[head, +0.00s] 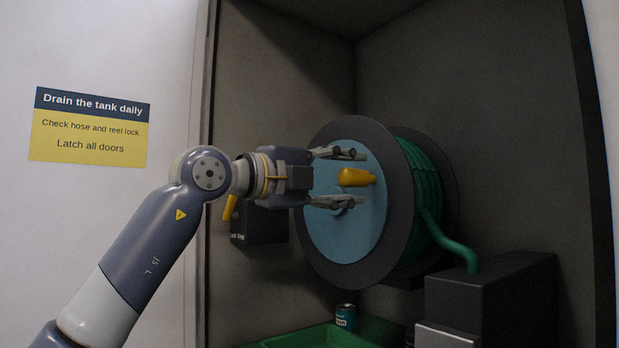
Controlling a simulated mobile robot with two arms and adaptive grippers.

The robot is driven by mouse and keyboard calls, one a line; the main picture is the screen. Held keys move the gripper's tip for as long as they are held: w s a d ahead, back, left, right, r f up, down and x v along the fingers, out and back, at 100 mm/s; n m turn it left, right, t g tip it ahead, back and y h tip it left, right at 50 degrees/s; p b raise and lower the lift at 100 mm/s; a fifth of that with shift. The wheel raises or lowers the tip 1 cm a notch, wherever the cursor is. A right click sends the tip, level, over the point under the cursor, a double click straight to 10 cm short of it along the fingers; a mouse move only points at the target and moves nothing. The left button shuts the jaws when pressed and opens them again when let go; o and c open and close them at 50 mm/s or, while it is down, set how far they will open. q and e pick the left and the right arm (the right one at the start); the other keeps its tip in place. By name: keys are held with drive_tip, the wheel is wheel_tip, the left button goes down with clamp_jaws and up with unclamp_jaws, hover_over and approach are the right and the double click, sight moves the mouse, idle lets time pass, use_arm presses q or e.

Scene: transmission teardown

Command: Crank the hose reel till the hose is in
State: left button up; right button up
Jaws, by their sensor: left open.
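The hose reel (329,240) stands in a dark compartment, with a blue face disc and dark flanges. A yellow crank handle (357,177) sticks out from its face. The green hose (426,185) is wound on the drum, and a length of it (449,245) runs down to a dark box at the lower right. My left gripper (348,178) is open in front of the disc, one finger above and one below the yellow handle. I cannot tell whether the fingers touch it. My right gripper is not in view.
A dark box with a yellow lever (230,208) is on the compartment wall behind my left arm. A green tray (310,338) and a small can (345,317) are below the reel. The dark box (470,295) stands at lower right. A sign (90,127) is on the left panel.

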use_arm(q)
drive_tip(key=v, duration=1)
drive_tip(key=shift+a, duration=0.15)
drive_tip(key=shift+f, duration=0.1)
drive_tip(key=shift+c, duration=0.2)
